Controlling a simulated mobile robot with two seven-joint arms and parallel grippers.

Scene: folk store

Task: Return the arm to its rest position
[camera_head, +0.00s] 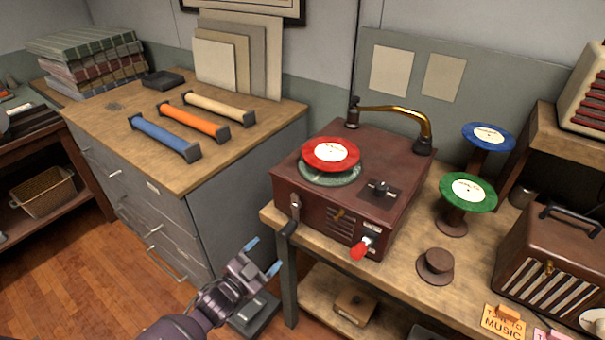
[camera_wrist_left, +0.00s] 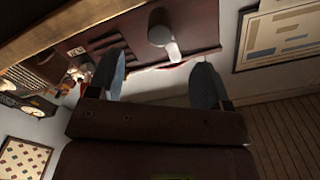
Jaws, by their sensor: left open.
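My left gripper (camera_head: 264,257) is low in the middle of the head view, in front of the gap between the grey cabinet and the record player's table. Its two blue-tipped fingers are apart with nothing between them. In the left wrist view the open fingers (camera_wrist_left: 162,85) show dark against the room, also with nothing held. My left arm comes in from the bottom left. My right gripper shows in neither view.
The record player (camera_head: 315,208) with a red record (camera_head: 331,154) stands on the wooden table, its crank close to my left gripper. A grey cabinet (camera_head: 250,165) stands left. Green (camera_head: 468,192) and blue (camera_head: 488,137) records sit on stands. Open floor lies at lower left.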

